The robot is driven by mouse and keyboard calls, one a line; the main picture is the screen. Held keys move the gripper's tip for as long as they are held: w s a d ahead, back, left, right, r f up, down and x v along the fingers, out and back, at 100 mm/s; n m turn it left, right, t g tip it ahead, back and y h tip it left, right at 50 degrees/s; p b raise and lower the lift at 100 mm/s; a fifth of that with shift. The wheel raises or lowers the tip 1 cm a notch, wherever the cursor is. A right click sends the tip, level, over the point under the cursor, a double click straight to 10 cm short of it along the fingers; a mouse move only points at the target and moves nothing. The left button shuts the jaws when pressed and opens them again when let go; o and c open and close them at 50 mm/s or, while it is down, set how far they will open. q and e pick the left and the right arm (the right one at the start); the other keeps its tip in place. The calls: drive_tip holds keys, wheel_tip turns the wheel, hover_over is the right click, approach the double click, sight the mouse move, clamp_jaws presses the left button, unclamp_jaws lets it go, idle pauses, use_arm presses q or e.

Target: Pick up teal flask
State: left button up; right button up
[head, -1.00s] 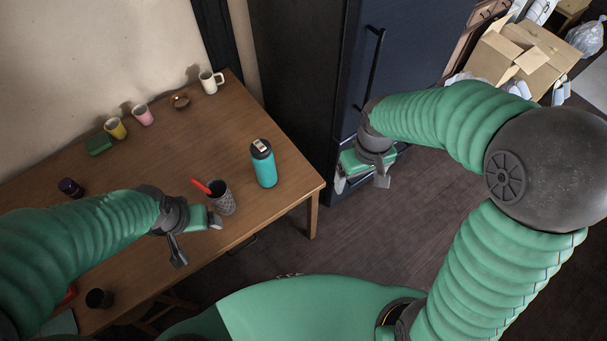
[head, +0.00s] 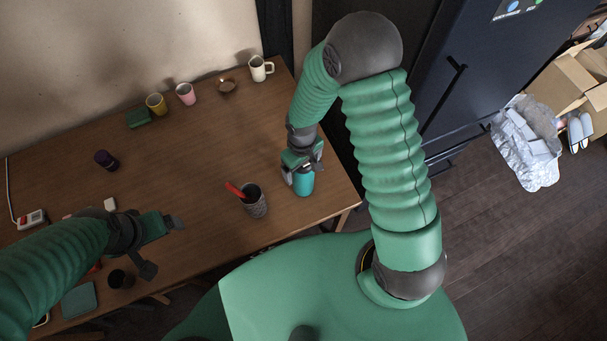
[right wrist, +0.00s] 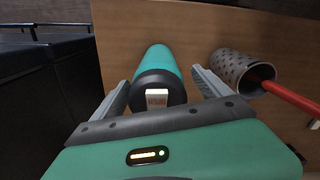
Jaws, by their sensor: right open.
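The teal flask (head: 304,184) stands on the wooden table near its right end, its top hidden in the head view by my right gripper (head: 302,172). In the right wrist view the flask (right wrist: 158,62) shows its teal body and black lid with a pale patch. My right gripper (right wrist: 165,90) is open, with one finger on each side of the lid. I cannot tell whether either finger touches it. My left gripper (head: 163,245) is over the table's front left part, its two fingers apart, with nothing between them.
A grey patterned cup (head: 256,203) with a red item in it stands left of the flask; it also shows in the right wrist view (right wrist: 240,70). A dark fridge (head: 410,70) stands right of the table.

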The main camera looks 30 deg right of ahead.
drive_tip(key=shift+w+a+f, duration=0.15)
drive_tip(key=shift+w+f, duration=0.25)
drive_tip(key=shift+c, duration=0.2)
drive_tip(key=shift+s+d, duration=0.25)
drive_tip(key=shift+d, duration=0.2)
drive_tip(key=c, duration=1)
drive_tip(key=shift+w+a+r, duration=0.1)
drive_tip(key=shift+a, duration=0.2)
clamp_jaws()
